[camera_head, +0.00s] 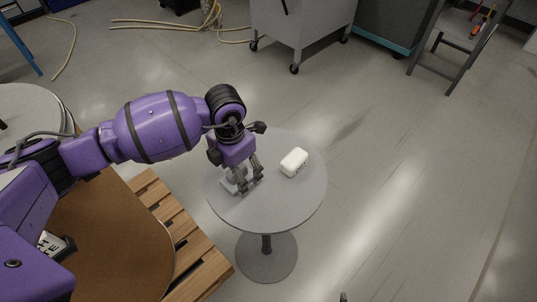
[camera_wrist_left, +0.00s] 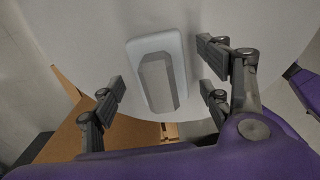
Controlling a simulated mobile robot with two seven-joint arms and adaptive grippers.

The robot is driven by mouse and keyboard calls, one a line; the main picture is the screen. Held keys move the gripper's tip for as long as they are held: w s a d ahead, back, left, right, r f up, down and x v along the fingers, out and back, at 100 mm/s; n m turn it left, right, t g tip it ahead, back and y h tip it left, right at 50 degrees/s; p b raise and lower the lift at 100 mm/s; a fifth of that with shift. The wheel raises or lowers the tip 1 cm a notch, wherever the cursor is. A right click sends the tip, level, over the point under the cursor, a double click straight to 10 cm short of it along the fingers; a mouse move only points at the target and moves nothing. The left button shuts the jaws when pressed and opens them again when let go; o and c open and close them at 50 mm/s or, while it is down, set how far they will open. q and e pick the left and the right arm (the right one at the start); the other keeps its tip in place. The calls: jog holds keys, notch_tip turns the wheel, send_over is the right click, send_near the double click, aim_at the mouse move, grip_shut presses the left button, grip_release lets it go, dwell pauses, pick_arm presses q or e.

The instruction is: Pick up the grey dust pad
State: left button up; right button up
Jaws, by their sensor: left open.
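The grey dust pad (camera_head: 229,185) lies on a small round grey table (camera_head: 290,200), partly hidden by my left gripper in the head view. In the left wrist view the pad (camera_wrist_left: 157,70) is a pale rounded block with a darker grey raised ridge along it. My left gripper (camera_head: 247,178) points down at the pad. In the left wrist view its open fingers (camera_wrist_left: 162,82) stand on either side of the pad, with visible gaps. Nothing is held. The gripper's height above the tabletop is hard to judge. My right gripper is not in view.
A wooden pallet (camera_head: 205,262) with a brown drum top (camera_head: 115,240) stands at lower left. A grey wheeled cabinet (camera_head: 300,25) is behind. Floor to the right is clear.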

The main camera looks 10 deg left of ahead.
pick_arm(q)
jog(key=shift+f, duration=0.4)
jog(key=shift+c, duration=0.6)
jog(key=c, duration=1.1)
jog(key=shift+c, duration=0.2)
